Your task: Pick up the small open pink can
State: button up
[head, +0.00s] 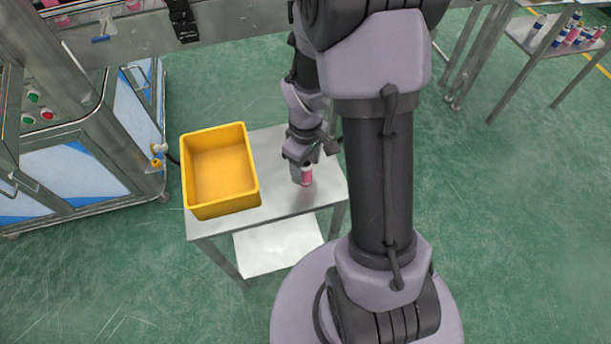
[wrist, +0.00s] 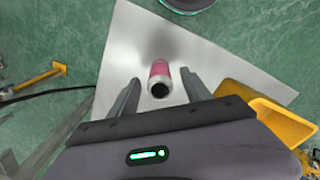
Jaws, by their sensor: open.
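The small open pink can (wrist: 159,78) stands on the small metal table (wrist: 215,65) in the wrist view, its dark open mouth facing the camera. It also shows in the head view (head: 306,176), partly covered by my gripper. My gripper (wrist: 160,82) is open, with one finger on each side of the can. In the head view my gripper (head: 301,170) is low over the table, right at the can.
A yellow crate (head: 219,204), empty inside, stands on the table left of the can. A machine with a control panel (head: 40,118) is at the left. Another table with several cans (head: 570,38) is at the far right. The table around the can is bare.

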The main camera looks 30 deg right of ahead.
grip_shut()
jog(key=shift+r, duration=0.1)
